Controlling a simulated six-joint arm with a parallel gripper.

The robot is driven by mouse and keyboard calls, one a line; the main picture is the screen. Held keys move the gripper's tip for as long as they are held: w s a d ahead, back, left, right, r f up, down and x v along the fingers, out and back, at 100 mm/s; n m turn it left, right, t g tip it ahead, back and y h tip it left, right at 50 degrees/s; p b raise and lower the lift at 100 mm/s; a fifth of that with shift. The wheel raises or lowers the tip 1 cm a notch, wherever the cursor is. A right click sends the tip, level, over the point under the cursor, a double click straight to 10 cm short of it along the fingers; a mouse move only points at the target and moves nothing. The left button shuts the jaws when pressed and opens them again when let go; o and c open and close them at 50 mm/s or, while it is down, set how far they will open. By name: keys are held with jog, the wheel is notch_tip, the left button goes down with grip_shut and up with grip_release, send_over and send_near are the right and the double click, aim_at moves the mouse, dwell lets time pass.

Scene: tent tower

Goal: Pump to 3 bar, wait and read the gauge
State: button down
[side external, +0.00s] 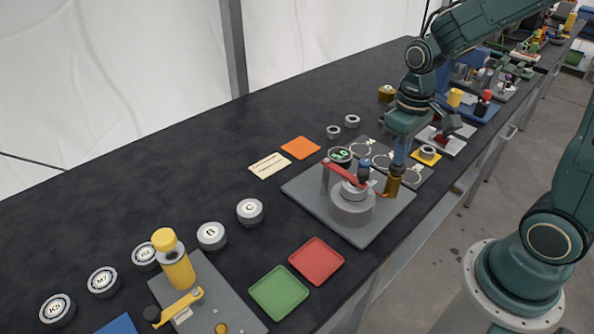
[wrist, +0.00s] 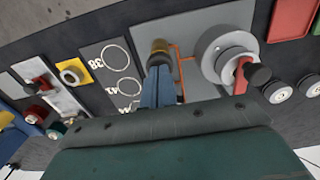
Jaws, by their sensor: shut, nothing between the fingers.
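The pump station is a grey plate (side external: 300,192) bearing a stepped grey cylinder (side external: 351,207) and a red lever (side external: 343,172) with a dark knob. A round dark gauge (side external: 340,155) with a green mark stands behind the lever; its reading is too small to tell. A brass cylinder (side external: 392,188) stands at the plate's right side; in the wrist view an orange pipe (wrist: 176,56) runs between it and the grey cylinder (wrist: 228,55). My gripper (side external: 396,172) is shut and empty, its blue fingers just above or at the brass cylinder; contact cannot be told. The red lever (wrist: 242,76) is apart from my fingers.
A dark grey board with white rings (side external: 411,172) lies behind the plate. Red (side external: 316,260) and green (side external: 279,292) trays lie in front. An orange square (side external: 300,147) and a cream card (side external: 269,165) lie to the left. Labelled round pieces (side external: 211,236) line the left bench.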

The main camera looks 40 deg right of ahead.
jog(key=shift+f, duration=0.35)
jog(key=shift+r, duration=2)
jog(key=shift+r, duration=3)
